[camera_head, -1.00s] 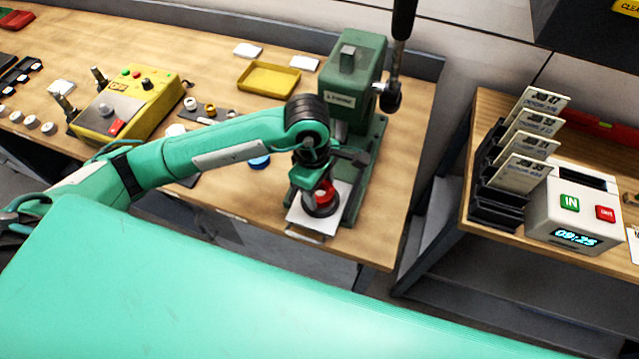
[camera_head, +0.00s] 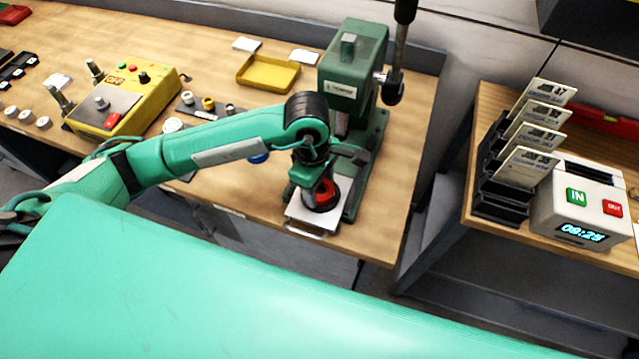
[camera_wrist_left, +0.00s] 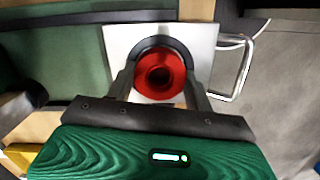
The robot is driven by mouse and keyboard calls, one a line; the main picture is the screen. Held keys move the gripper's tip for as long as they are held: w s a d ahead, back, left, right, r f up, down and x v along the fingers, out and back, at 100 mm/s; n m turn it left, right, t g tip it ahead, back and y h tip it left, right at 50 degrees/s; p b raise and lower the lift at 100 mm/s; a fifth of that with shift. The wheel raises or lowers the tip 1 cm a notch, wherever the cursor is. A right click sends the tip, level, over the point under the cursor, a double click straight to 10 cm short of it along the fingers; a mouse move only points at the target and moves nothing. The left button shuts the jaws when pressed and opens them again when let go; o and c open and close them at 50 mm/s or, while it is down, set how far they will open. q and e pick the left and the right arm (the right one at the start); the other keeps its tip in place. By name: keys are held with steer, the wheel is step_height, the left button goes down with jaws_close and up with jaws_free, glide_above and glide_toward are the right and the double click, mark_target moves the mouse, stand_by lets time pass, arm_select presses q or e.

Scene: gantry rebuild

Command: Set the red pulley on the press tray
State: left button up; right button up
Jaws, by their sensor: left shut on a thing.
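The red pulley (camera_head: 322,194) is at the white press tray (camera_head: 300,212) in front of the green press (camera_head: 352,75). In the left wrist view the pulley (camera_wrist_left: 160,73) shows as a red ring with a dark centre, over the white plate of the tray (camera_wrist_left: 118,38). My left gripper (camera_head: 318,190) points down there; its two fingers (camera_wrist_left: 160,88) are shut on the pulley from both sides. Whether the pulley touches the tray or is just above it I cannot tell. A dark ring shows around the pulley's far side. My right gripper is not in view.
The press column stands close behind my left gripper. A yellow control box (camera_head: 125,100) and a yellow tray (camera_head: 268,74) are on the bench. A time clock (camera_head: 585,205) and card rack (camera_head: 500,205) stand on the right-hand table. Bench right of the press is clear.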

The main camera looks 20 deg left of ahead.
arm_select(q)
steer(key=o, duration=1.1)
steer(key=shift+f, duration=0.1)
steer(key=shift+o, duration=0.2)
steer(key=shift+r, duration=0.4)
step_height(320, 180, up, 13)
steer(key=a+b, duration=0.1)
steer(key=b, duration=0.2)
steer(key=shift+w+a, duration=0.25)
steer(key=shift+a, duration=0.05)
